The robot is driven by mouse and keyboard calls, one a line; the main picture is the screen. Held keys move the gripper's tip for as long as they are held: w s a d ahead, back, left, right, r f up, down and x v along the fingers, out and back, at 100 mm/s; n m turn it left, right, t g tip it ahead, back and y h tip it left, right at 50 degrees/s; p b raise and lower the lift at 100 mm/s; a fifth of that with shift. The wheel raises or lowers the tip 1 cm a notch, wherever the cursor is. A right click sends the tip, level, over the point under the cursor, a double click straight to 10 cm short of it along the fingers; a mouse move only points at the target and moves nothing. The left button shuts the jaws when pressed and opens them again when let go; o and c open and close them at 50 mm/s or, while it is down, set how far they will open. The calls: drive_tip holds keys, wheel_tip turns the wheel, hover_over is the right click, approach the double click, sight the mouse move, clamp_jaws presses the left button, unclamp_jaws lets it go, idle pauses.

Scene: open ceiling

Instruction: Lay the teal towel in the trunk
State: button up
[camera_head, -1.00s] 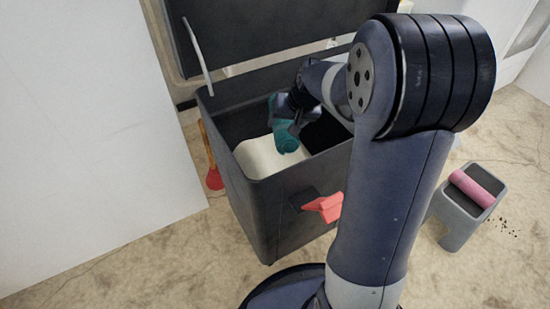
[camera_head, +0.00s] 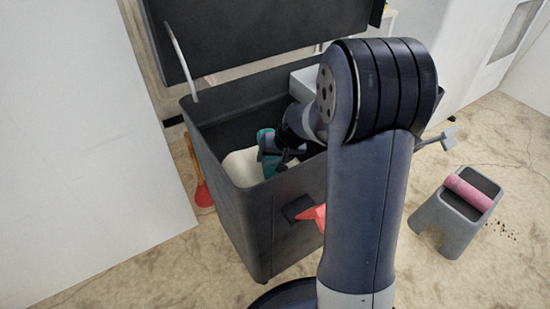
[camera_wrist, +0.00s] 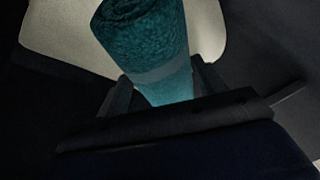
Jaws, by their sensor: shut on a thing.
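The teal towel (camera_head: 265,145) is rolled up and held in my gripper (camera_head: 278,160), inside the open trunk (camera_head: 240,215). In the wrist view the towel (camera_wrist: 148,40) stands out between the two fingers of my gripper (camera_wrist: 158,92), which is shut on it. A cream-coloured thing (camera_head: 240,168) lies in the trunk beneath and beside the towel; it also shows in the wrist view (camera_wrist: 65,35). I cannot tell whether the towel touches it. My arm hides the right part of the trunk's inside.
The trunk's lid (camera_head: 235,35) stands raised at the back. A red plunger (camera_head: 202,192) leans by the trunk's left side. A red thing (camera_head: 313,214) is at its front. A grey stool (camera_head: 455,220) with a pink roll (camera_head: 468,193) stands on the floor at right.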

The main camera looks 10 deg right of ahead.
drive_tip(key=shift+f+b, duration=0.5)
drive_tip(key=shift+b, duration=0.05)
drive_tip(key=shift+f, duration=0.1)
drive_tip(key=o, duration=1.1)
